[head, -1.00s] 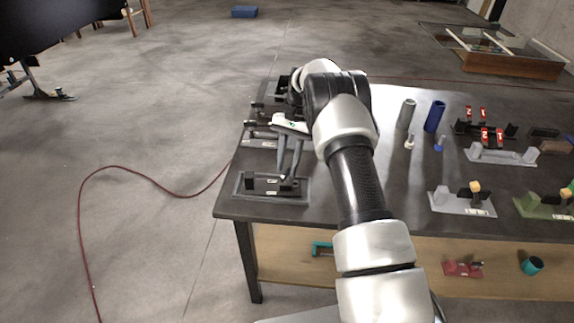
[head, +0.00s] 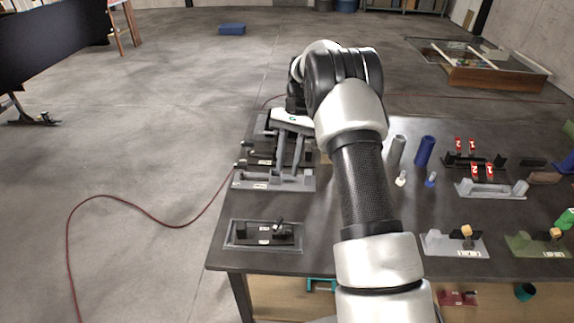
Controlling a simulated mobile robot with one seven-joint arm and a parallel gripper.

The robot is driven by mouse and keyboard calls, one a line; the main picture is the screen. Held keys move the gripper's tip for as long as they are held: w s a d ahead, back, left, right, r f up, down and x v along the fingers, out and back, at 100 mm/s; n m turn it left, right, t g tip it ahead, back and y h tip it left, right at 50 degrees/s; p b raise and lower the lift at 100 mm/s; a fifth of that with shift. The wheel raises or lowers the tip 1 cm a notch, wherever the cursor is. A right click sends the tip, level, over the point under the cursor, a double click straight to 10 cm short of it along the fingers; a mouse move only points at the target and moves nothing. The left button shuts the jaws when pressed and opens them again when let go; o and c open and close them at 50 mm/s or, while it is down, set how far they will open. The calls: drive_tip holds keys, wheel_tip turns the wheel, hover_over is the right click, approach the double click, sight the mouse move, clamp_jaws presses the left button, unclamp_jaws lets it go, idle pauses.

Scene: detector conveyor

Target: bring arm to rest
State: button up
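My arm reaches forward over the dark table (head: 330,245) from the lower right of the head view. My gripper (head: 287,166) hangs at its far end, over the left part of the table. Its two grey fingers point down with a gap between them, and I see nothing held there. The fingertips are above or in front of a grey fixture tray (head: 250,182) with dark parts; I cannot tell whether they touch it. A separate fixture (head: 262,242) with small black parts lies nearer the front left edge, clear of my gripper.
Right of my arm stand a grey cylinder (head: 397,150) and a blue cylinder (head: 424,150). Several fixtures, among them a grey one (head: 455,245) and a green one (head: 537,246), fill the right side. A red cable (head: 140,205) lies on the open floor at left.

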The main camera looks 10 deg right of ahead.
idle(0.3)
drive_tip(key=s+a+r+n+t+h, duration=0.1)
drive_tip(key=s+r+n+t, duration=0.1)
drive_tip(key=s+r, duration=0.55)
drive_tip(key=s+a+r+n+t, duration=0.15)
drive_tip(key=s+r, duration=0.25)
drive_tip(key=r, duration=0.7)
drive_tip(key=s+r+n+t+h, duration=0.2)
drive_tip(key=s+n+t, duration=0.3)
drive_tip(key=s, duration=1.5)
drive_tip(key=m+g+b, duration=0.4)
drive_tip(key=m+g, duration=0.1)
drive_tip(key=m, duration=0.4)
hover_over(278, 222)
wheel_tip(278, 222, down, 20)
drive_tip(key=shift+n, duration=0.25)
wheel_tip(278, 222, down, 17)
drive_tip(key=shift+r+p, duration=0.1)
drive_tip(key=shift+p, duration=0.2)
